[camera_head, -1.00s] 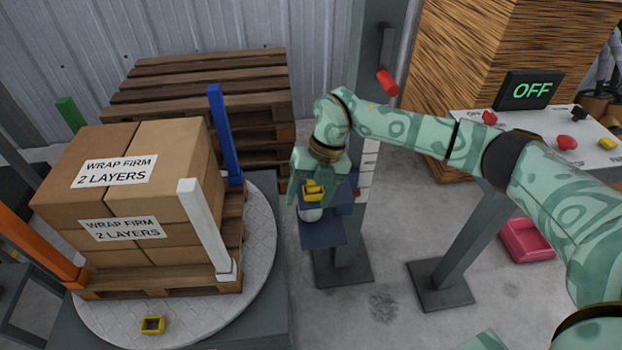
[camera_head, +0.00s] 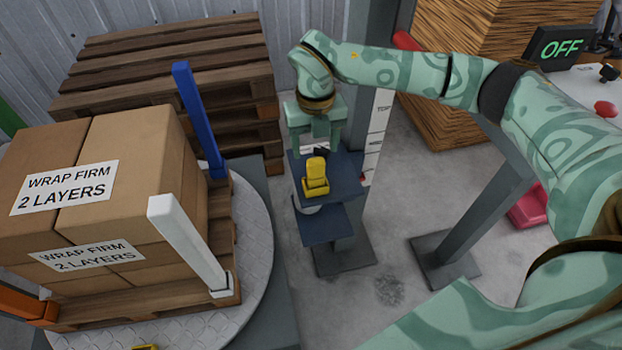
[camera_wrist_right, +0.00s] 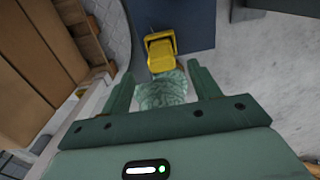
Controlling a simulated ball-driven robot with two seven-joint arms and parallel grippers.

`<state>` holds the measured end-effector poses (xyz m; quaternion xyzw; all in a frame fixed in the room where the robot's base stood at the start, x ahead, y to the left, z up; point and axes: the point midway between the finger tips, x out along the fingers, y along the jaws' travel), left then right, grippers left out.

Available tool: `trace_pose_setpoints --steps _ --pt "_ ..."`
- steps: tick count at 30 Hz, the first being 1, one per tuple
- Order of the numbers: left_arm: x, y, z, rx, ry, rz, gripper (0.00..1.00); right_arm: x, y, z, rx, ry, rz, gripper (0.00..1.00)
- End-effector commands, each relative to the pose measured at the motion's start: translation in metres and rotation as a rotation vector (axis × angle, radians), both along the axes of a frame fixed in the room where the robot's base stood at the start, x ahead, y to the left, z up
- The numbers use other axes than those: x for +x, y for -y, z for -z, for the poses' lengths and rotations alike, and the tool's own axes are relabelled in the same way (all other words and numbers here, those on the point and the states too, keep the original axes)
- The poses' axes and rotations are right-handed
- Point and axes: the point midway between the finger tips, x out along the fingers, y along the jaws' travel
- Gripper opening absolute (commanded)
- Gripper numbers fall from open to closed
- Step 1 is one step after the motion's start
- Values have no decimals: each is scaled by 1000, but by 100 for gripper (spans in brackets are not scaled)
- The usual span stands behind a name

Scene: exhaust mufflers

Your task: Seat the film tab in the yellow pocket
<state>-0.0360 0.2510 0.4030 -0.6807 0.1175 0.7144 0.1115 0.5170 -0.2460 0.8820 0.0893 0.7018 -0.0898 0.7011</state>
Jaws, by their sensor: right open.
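A yellow block-like piece, which looks like the film tab (camera_head: 316,174), stands upright on the dark blue carriage plate (camera_head: 340,166) by the mast. It also shows in the right wrist view (camera_wrist_right: 160,52), just beyond the fingertips. My left gripper is out of view.
A pallet of cartons (camera_head: 125,200) with coloured corner posts stands on the round turntable (camera_head: 250,265). Stacked wooden pallets (camera_head: 180,60) stand behind.

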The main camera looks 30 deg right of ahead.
Motion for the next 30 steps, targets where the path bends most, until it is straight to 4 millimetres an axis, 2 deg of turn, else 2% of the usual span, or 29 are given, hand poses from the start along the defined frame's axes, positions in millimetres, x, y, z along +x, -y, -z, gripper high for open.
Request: trace_pose_setpoints --steps 1,4,11,18,22,29,30 --pt "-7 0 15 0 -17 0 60 0 0 22 0 -8 0 62" --pt "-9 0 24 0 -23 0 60 0 0 34 0 -6 0 62" --pt "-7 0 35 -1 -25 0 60 0 0 47 1 -2 0 62" --pt "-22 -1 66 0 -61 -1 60 -3 1 85 1 -6 -1 62" --pt "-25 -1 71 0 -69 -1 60 -4 1 92 1 -3 -1 62" --pt "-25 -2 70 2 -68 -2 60 -4 1 88 0 2 0 62" --pt "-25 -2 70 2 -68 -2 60 -4 1 88 0 2 0 53"
